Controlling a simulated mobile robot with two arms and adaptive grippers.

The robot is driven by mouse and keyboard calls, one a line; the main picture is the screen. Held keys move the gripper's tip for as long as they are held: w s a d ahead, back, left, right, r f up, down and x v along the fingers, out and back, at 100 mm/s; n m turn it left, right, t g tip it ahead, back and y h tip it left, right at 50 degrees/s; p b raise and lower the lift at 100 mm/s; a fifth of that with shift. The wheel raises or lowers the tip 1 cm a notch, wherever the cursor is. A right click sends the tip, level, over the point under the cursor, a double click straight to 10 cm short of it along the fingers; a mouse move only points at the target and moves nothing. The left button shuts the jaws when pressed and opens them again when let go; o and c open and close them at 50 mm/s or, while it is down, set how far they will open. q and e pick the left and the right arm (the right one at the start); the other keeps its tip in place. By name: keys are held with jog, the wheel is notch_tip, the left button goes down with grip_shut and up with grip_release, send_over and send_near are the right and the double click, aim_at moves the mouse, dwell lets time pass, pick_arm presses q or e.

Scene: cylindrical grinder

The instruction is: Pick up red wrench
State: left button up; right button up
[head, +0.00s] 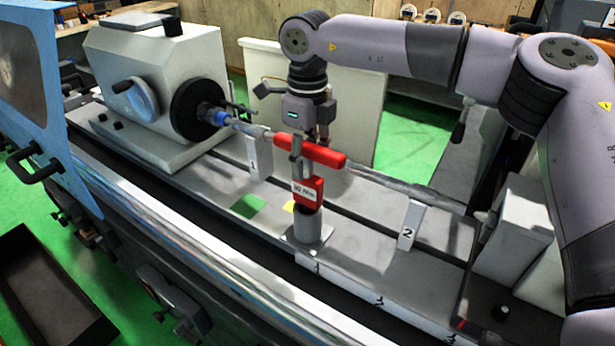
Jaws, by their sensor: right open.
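A red wrench-like piece is at the middle of the head view: a red bar (320,152) lies along the line of the long metal shaft (400,187). Below it a red block (308,192) with a white label sits upright at a grey post on a stand (310,232). I cannot tell whether bar and block are one piece. My left gripper is not in view.
The grey headstock (155,85) with a black chuck is at the left. White supports numbered 1 (258,160) and 2 (408,228) stand under the shaft. A blue door panel (40,85) is at the far left. A dark tray (45,295) is at lower left.

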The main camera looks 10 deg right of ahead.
jog(key=shift+f, duration=1.2)
grip_shut()
jog(key=shift+r, duration=0.15)
